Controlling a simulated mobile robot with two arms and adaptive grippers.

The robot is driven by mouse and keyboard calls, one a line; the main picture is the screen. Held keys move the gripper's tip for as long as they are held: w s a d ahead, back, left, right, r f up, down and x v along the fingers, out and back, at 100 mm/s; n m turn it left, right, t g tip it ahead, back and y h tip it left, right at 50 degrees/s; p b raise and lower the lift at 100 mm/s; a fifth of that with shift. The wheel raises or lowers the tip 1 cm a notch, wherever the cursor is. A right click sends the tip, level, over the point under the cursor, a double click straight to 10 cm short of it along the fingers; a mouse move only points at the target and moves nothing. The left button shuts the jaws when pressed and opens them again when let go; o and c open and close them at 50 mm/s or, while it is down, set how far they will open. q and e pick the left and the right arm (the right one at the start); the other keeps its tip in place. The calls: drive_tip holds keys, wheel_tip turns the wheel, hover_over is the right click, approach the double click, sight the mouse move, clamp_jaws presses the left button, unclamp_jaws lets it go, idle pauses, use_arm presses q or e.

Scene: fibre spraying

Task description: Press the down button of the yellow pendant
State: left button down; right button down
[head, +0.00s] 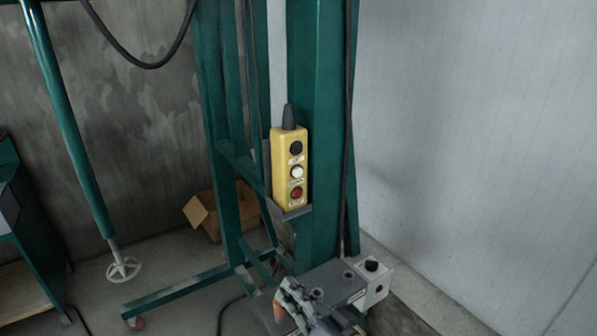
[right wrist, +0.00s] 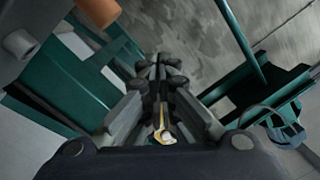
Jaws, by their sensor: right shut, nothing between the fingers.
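The yellow pendant (head: 277,168) stands upright in a holder on the green column, in the middle of the head view. It has a black top button (head: 296,148), a white middle button (head: 297,172) and a red bottom button (head: 296,194). Small labels sit under the buttons, too small to read surely. My right gripper (head: 288,288) is at the bottom of the head view, below the pendant and apart from it. In the right wrist view its fingers (right wrist: 161,72) are together and empty. A small yellow and white patch shows between the finger links there. My left gripper is not in view.
The green column (head: 318,120) rises behind the pendant. A grey box with a black knob (head: 371,267) is at the lower right, close to my right gripper. A cardboard box (head: 203,215) lies behind the column. A green pole (head: 72,125) stands at left.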

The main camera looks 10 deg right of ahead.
sight(298, 172)
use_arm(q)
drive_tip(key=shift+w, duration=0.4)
use_arm(e)
drive_tip(key=w+d+r+m+t+h, duration=0.2)
drive_tip(key=d+r+m+t+h, duration=0.2)
drive_tip(key=r+m, duration=0.3)
drive_tip(key=w+d+r+m+t+h, duration=0.2)
drive_tip(key=d+r+m+t+h, duration=0.3)
drive_tip(key=r, duration=0.4)
drive_tip(key=shift+d+r+m+t, duration=0.25)
drive_tip(key=shift+d+m+t, duration=0.45)
drive_tip(key=shift+m, duration=0.5)
drive_tip(key=shift+d, duration=0.1)
